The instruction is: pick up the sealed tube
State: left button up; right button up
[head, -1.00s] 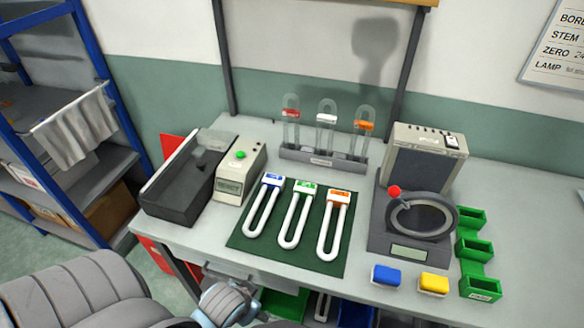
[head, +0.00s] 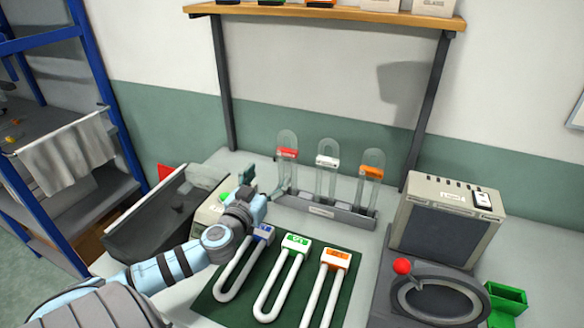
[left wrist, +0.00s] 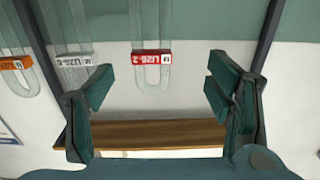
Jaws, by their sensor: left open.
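Three clear glass U-tubes stand in a grey rack (head: 322,210) at the back of the bench: one with a red label (head: 287,153), one with a white label (head: 327,161), one with an orange label (head: 371,172). I cannot tell which is sealed. My left gripper (head: 264,186) is just left of the rack, near the red-labelled tube. In the left wrist view, which looks upside down, the open, empty left gripper (left wrist: 158,88) has the red-labelled tube (left wrist: 152,57) ahead between its fingers, not touching. My right gripper is out of view.
White U-tubes with blue, green (head: 295,243) and orange labels lie on a green mat (head: 237,313). A dark tray (head: 160,215) stands left, a grey box (head: 445,222) and a ring device with a red knob (head: 402,266) right. A shelf (head: 330,14) hangs above.

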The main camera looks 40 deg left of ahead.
aim_at(286, 156)
pick_arm(q)
jog(key=x, duration=0.3)
jog(key=p+x, duration=0.1)
jog(key=x, duration=0.1)
jog(key=shift+d+r, duration=0.2)
jog(key=shift+r, duration=0.2)
jog(key=x, duration=0.1)
jog(key=p+x, duration=0.1)
jog(key=x, duration=0.1)
jog(key=d+p+x, duration=0.1)
jog(key=x, duration=0.1)
jog(key=shift+w+r, duration=0.15)
jog(key=shift+w+a, duration=0.2)
jog(key=shift+w, duration=0.2)
jog(key=shift+s, duration=0.15)
jog(key=shift+c, duration=1)
jog(key=c, duration=1.1)
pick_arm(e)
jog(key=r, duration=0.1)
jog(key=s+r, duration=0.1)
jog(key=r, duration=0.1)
